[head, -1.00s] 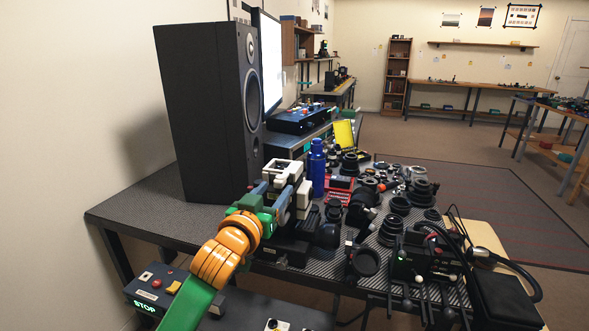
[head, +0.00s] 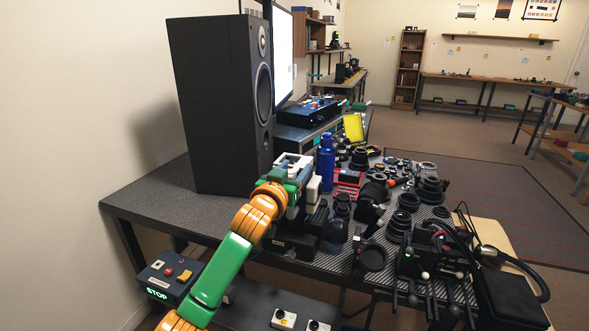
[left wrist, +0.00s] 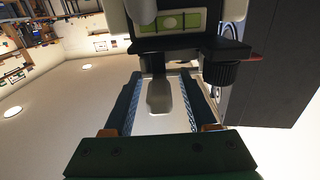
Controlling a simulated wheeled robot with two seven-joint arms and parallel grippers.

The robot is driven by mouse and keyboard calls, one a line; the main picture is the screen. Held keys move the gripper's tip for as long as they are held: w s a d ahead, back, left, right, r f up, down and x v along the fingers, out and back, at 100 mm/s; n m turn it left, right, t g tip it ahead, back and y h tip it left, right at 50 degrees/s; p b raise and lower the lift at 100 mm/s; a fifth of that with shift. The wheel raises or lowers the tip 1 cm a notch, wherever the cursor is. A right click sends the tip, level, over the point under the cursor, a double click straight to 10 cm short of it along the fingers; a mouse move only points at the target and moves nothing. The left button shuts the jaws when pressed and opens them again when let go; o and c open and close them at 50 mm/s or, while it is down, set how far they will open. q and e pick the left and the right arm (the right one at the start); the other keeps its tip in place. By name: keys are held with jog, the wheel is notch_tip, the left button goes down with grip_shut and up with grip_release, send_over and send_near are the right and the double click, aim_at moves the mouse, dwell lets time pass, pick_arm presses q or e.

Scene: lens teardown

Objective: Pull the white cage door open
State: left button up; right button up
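A white frame-like part (head: 293,161), which may be the cage door, stands at the end of my left arm in the head view, largely hidden by the arm. My left gripper (left wrist: 161,82) is open, with one finger on each side of the tab. I see gaps between the tab and both fingers. In the head view my left gripper (head: 287,182) is mostly covered by my orange and green arm. My right gripper is not in view.
A tall black speaker (head: 215,105) stands behind my left arm. A blue bottle (head: 326,162) is close to its right. Several black lens parts (head: 398,225) crowd the table to the right. The table (head: 160,210) is bare at the left front. A STOP box (head: 165,277) sits below.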

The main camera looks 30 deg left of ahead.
pick_arm(q)
grip_shut()
dwell(1.3)
